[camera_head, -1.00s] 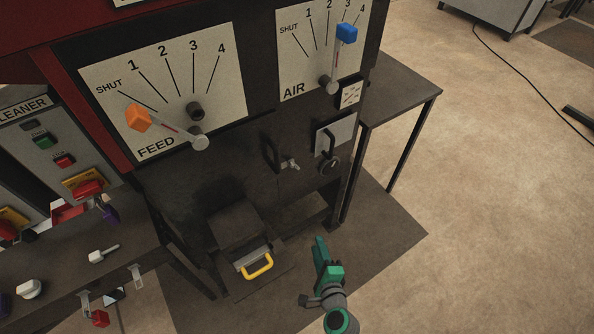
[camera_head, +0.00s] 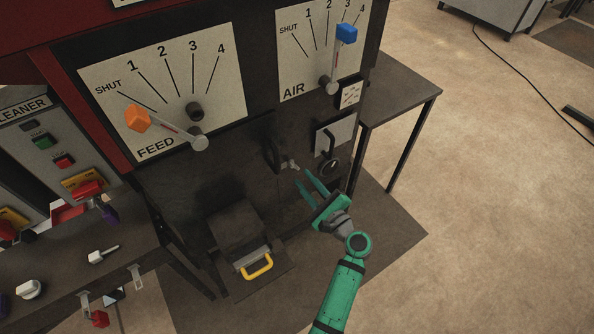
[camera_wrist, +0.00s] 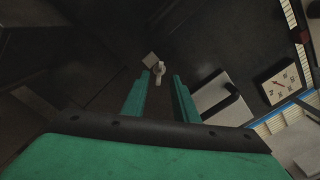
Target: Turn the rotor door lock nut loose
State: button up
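The lock nut (camera_head: 292,165) is a small light-grey winged piece on the dark machine front, beside a black handle (camera_head: 272,156). In the wrist view the nut (camera_wrist: 159,70) shows just beyond and between my fingertips, with a gap. My gripper (camera_head: 313,183) has green fingers that point up and left at the nut. In the wrist view my gripper (camera_wrist: 162,82) is open, with its two fingers apart and nothing between them. Which way the nut's wings lie is hard to tell in the head view.
A black round-based handle (camera_head: 330,160) on a pale plate (camera_head: 338,135) is right of the nut. A yellow-handled drawer box (camera_head: 257,266) sits below left. The FEED lever (camera_head: 138,118) and AIR lever (camera_head: 346,34) are above. A side table (camera_head: 408,92) stands right.

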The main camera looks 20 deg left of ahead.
aim_at(295, 169)
jog(key=shift+x, duration=2.7)
jog(key=shift+c, duration=0.4)
grip_shut()
